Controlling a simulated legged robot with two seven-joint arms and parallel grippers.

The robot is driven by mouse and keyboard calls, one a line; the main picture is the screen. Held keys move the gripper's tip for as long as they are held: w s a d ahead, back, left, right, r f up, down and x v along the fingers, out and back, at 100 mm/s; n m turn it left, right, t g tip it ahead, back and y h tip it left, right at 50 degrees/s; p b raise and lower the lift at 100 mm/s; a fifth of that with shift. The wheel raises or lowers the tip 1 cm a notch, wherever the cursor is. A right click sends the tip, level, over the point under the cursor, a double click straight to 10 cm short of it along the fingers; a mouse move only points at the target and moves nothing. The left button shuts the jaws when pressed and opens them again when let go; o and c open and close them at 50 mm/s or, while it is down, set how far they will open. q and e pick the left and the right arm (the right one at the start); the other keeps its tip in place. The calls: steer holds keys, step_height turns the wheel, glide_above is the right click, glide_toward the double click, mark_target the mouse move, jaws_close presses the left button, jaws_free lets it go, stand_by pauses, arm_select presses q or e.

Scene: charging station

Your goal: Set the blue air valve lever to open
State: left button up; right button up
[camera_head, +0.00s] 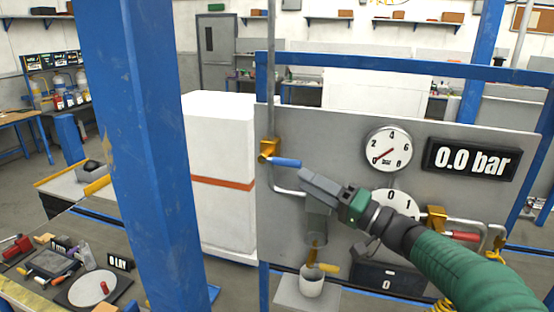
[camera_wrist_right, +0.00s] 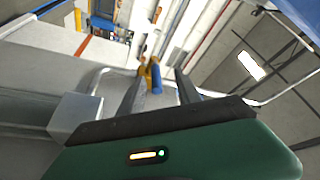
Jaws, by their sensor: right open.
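The blue air valve lever (camera_head: 286,162) sticks out to the right from a brass valve (camera_head: 268,152) on a grey pipe at the panel's left edge. It lies nearly level, tilted slightly down to the right. My right gripper (camera_head: 308,180) is just right of and below the lever's free end in the head view, apart from it as far as I can tell. In the right wrist view the blue lever (camera_wrist_right: 156,78) shows between the two fingers (camera_wrist_right: 158,88), beyond their tips or near them. The right gripper is open and empty. My left gripper is not in view.
The grey panel (camera_head: 330,125) carries a round gauge (camera_head: 389,149), a display reading 0.0 bar (camera_head: 470,160) and a red lever (camera_head: 464,236) at right. A blue post (camera_head: 150,150) stands at left.

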mark_target(281, 164)
steer(key=w, duration=0.2)
steer(key=w+a+r+p, duration=0.1)
steer(key=w, duration=0.1)
steer(key=w+a+p, duration=0.1)
steer(key=w, duration=0.1)
steer(key=shift+w+a+r, duration=0.15)
steer(key=shift+w+r, duration=0.05)
steer(key=shift+r, duration=0.1)
steer(key=a, duration=0.4)
steer(key=shift+w, duration=0.3)
steer(key=shift+a+f, duration=0.1)
steer(key=shift+a, duration=0.05)
steer(key=shift+c, duration=2.2)
steer(key=shift+d, duration=0.5)
steer(key=shift+c, duration=1.3)
steer(key=shift+d, duration=0.5)
jaws_close()
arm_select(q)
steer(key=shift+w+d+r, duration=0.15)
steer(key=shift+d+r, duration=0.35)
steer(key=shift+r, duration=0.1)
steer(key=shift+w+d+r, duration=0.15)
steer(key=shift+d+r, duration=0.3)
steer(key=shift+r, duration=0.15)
arm_select(e)
steer(key=shift+a, duration=0.1)
steer(key=shift+s, duration=0.1)
